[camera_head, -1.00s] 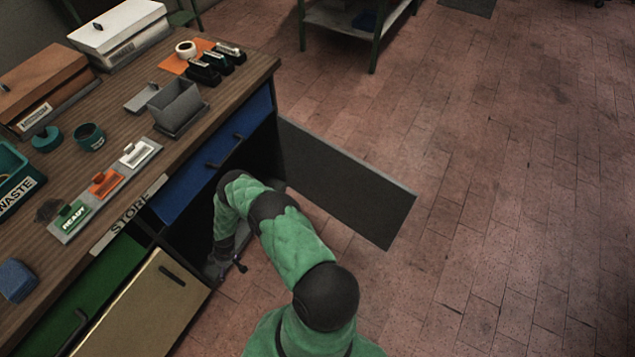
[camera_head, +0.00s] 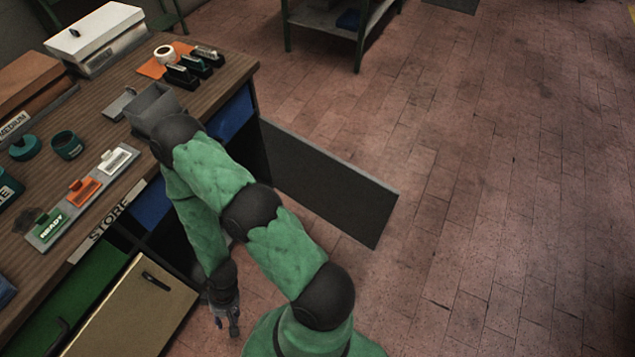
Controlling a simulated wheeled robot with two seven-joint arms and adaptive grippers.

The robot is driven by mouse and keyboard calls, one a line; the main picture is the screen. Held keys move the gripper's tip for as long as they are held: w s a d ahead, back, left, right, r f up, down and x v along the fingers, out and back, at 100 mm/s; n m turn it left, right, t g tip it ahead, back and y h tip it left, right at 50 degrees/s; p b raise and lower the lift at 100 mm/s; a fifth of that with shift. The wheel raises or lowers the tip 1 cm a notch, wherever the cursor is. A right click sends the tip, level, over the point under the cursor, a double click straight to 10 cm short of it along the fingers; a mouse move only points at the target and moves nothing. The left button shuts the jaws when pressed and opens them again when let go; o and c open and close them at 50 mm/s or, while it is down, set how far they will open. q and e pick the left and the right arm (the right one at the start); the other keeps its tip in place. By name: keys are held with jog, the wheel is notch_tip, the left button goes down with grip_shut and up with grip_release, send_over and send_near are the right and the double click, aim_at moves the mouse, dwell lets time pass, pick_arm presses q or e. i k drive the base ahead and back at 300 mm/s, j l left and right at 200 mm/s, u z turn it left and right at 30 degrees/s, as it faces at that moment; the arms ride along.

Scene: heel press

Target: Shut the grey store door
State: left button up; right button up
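The grey store door (camera_head: 330,185) stands wide open, sticking out to the right from the bench's cabinet below the blue drawer (camera_head: 231,116). My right arm crosses in front of the cabinet, with its elbow high beside the bench top. It hides part of the drawer front and the store opening. My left gripper is out of view.
The bench top (camera_head: 112,139) carries a grey bin (camera_head: 152,104), a tag strip and tape rolls. A tan door (camera_head: 135,310) and a green front (camera_head: 75,300) are at lower left. The brick floor (camera_head: 480,190) right of the grey door is clear.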

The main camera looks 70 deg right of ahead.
aim_at(357, 204)
jog(key=k+l, duration=0.35)
jog(key=k, duration=0.15)
jog(key=k+l+u, duration=0.1)
jog(key=k+l, duration=0.3)
jog(key=k, duration=0.15)
jog(key=k+l, duration=0.35)
jog(key=k, duration=0.15)
jog(key=k+l, duration=0.1)
jog(key=l, duration=0.35)
jog(key=k+l, duration=0.1)
jog(key=l, duration=0.3)
jog(key=k+l+u, duration=0.1)
jog(key=l, duration=0.35)
jog(key=k+l, duration=0.15)
jog(key=l, duration=0.25)
jog(key=k+l, duration=0.1)
jog(key=l, duration=0.35)
jog(key=l+u, duration=0.1)
jog(key=l, duration=0.95)
jog(key=i, duration=0.05)
